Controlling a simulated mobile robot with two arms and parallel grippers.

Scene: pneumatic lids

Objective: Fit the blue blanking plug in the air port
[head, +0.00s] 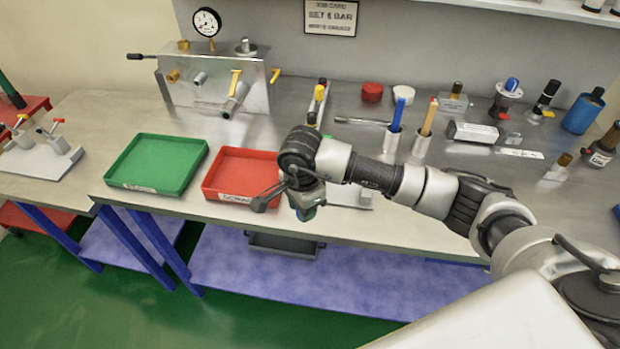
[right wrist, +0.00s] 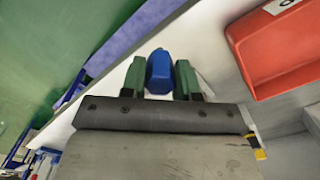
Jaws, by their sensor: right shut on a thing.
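My right gripper (head: 307,212) hangs above the front edge of the bench, just right of the red tray. In the right wrist view its two green fingers (right wrist: 160,84) are shut on the blue blanking plug (right wrist: 160,70), which sticks out slightly past the fingertips. In the head view the plug is too small and covered to make out. The metal manifold panel (head: 220,92) with a gauge (head: 207,22) and several fittings stands at the back left, well away from the gripper. I cannot tell which fitting is the air port. My left gripper is not in view.
A white plate (head: 352,196) is partly hidden behind my right arm. Pen holders (head: 393,138), cylinders and fittings crowd the right. Bare bench lies before the panel.

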